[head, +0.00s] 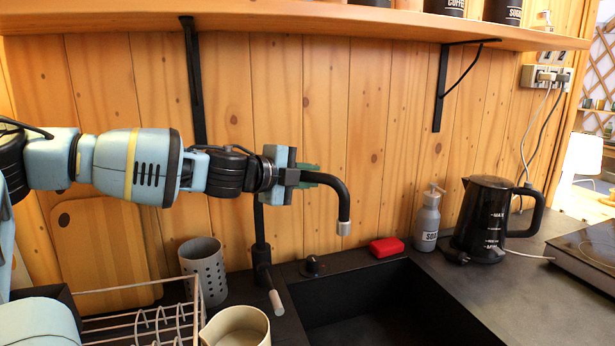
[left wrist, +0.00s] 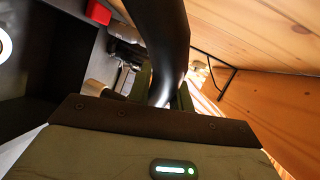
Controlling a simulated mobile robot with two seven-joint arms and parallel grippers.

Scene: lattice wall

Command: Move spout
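The black faucet spout (head: 343,200) bends over the right side of my left gripper and points down toward the sink, ending in a metal tip. Its post (head: 260,235) rises behind the sink, with a grey-tipped lever (head: 276,302) low on it. My left gripper (head: 312,178) is at the spout's upper part and hides some of it. In the left wrist view the spout (left wrist: 163,45) runs down between the fingers of the gripper (left wrist: 163,95). I cannot tell whether the fingers press on it. My right gripper is not in view.
The black sink (head: 385,305) lies below. A red sponge (head: 386,247), soap bottle (head: 428,220) and black kettle (head: 485,215) stand to the right. A grey holder (head: 203,270), dish rack (head: 160,322) and cream jug (head: 237,328) are at left. A shelf (head: 300,22) is overhead.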

